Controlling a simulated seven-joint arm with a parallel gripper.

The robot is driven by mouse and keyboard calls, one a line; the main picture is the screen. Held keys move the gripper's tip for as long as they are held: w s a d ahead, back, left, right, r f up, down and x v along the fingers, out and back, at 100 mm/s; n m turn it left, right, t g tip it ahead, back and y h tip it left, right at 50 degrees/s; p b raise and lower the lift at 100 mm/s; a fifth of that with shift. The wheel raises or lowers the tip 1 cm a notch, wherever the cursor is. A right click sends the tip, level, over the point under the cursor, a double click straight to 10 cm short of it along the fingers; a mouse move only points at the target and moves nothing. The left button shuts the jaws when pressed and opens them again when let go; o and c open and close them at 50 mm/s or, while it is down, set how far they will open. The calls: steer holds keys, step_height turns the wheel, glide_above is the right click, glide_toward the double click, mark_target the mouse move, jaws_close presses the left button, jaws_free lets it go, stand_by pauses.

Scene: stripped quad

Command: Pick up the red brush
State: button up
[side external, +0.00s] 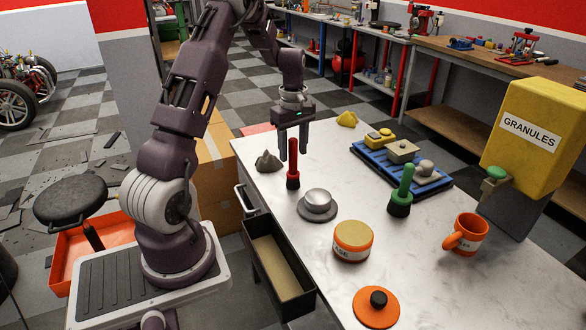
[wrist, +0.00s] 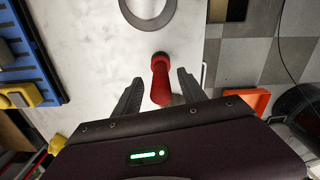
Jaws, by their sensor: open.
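The red brush (side external: 293,162) stands upright on the white marbled table, its red handle up and its dark bristle end down. It also shows in the wrist view (wrist: 161,80), lying between the two fingers in the picture. My gripper (side external: 292,157) is open and empty, pointing down over the brush, with its fingers around the top of the handle. In the wrist view the open fingers (wrist: 157,85) are on either side of the handle, with gaps visible. I cannot tell whether either finger touches it.
A grey lump (side external: 267,161) is left of the brush; a round metal piece (side external: 317,203) is in front. A green brush (side external: 402,190), blue tray (side external: 432,184), orange jar (side external: 353,243) and orange mug (side external: 468,235) stand to the right. An open drawer (side external: 290,292) juts from the table's near side.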

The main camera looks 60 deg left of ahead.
mark_target(293, 139)
step_height(293, 139, down, 5)
steer(key=shift+d+r, duration=0.15)
steer(key=shift+r, duration=0.05)
jaws_close()
step_height(293, 139, up, 10)
steer(key=shift+r, duration=0.1)
stand_by(0.3)
